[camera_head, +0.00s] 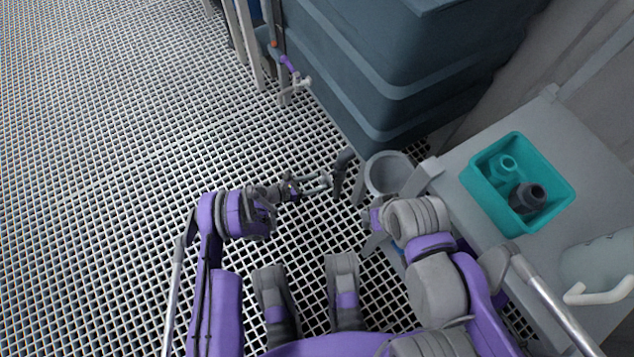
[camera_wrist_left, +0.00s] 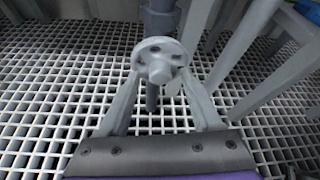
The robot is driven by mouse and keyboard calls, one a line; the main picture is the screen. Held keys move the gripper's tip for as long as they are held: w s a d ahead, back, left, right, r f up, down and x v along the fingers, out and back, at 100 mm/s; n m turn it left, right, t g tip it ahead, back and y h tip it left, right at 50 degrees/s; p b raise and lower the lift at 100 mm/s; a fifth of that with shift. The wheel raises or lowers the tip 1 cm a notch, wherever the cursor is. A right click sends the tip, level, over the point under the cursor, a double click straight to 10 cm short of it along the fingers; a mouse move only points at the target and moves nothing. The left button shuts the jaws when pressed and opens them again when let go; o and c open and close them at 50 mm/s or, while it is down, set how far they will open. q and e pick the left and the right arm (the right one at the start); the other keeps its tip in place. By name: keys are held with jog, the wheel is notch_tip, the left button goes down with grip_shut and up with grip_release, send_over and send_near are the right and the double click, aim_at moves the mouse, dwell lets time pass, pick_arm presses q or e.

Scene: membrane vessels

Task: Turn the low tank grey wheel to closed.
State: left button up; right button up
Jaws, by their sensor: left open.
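The grey wheel (camera_wrist_left: 162,58) is a small round disc with holes and a raised hub, in the left wrist view. A dark pipe (camera_wrist_left: 153,97) stands behind it. My left gripper (camera_wrist_left: 160,80) is open, with one finger on each side of the wheel; whether the fingers touch it I cannot tell. In the head view my left gripper (camera_head: 322,186) reaches right toward a dark grey fitting (camera_head: 343,163) beside the big blue-grey tank (camera_head: 400,70). The wheel is hard to make out there. My right arm is bent at the right; its fingers are not visible.
A pale bench (camera_head: 455,190) at the right carries a teal tray (camera_head: 508,135) with two fittings and a jug (camera_head: 600,265). The grating floor at left is clear.

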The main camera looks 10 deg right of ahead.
pick_arm(q)
jog(key=shift+d+f, duration=0.1)
jog(key=shift+d, duration=0.2)
grip_shut()
dwell(0.5)
jog(key=shift+s+m+t+y, duration=0.1)
jog(key=shift+m+t+y, duration=0.2)
jog(key=shift+m+t, duration=0.55)
jog(key=shift+m+t+y, duration=0.3)
jog(key=shift+m+t, duration=0.35)
jog(key=shift+m, duration=0.7)
